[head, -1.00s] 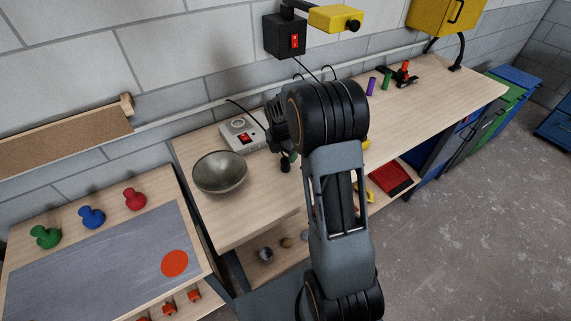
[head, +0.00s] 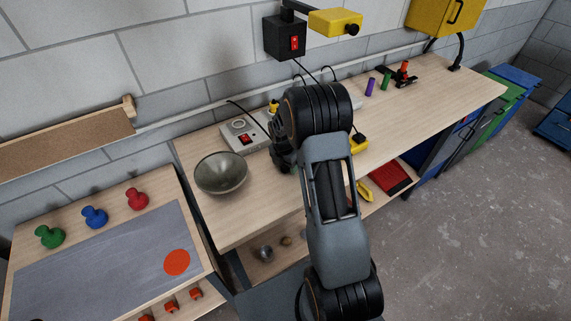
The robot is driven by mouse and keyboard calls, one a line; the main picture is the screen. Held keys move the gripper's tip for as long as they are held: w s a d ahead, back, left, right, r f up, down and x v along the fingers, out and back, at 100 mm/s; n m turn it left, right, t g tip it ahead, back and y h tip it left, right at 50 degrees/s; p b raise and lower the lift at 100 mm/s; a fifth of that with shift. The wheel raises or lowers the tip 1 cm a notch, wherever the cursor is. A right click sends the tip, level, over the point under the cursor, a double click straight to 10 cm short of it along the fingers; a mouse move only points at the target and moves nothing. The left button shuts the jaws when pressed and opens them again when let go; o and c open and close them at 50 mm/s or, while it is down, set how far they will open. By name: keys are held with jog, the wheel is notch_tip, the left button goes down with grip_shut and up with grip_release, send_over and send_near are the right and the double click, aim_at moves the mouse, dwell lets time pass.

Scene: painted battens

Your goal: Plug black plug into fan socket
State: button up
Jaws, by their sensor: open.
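A light grey socket box (head: 238,135) with a round socket and a red switch stands at the back left of the bench; I cannot tell whether it is the fan socket. A black cable (head: 246,114) runs from the wall down behind my gripper. My gripper (head: 281,163) is open, just right of the box and low over the bench, partly hidden by my own wrist. I cannot make out the black plug; it may be hidden behind my arm.
A metal bowl (head: 221,173) stands just left of my gripper. A yellow object (head: 357,142) lies right of my arm, with purple (head: 370,87) and green (head: 387,82) cylinders farther back. A black switch box (head: 285,38) hangs above. The bench's right part has free room.

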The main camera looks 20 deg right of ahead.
jog(key=shift+f, duration=0.15)
jog(key=c, duration=1)
jog(key=shift+w+r+b, duration=0.1)
jog(key=shift+r+b, duration=0.3)
jog(key=shift+r, duration=0.25)
jog(key=s+r+b, duration=0.1)
jog(key=s+r, duration=0.3)
jog(key=s+r+b, duration=0.1)
jog(key=s+r, duration=0.2)
jog(key=s, duration=0.2)
jog(key=s+a+r+b, duration=0.1)
jog(key=s+r+b, duration=0.1)
jog(key=s+r, duration=0.2)
jog(key=shift+s+r, duration=0.35)
jog(key=shift+s, duration=0.2)
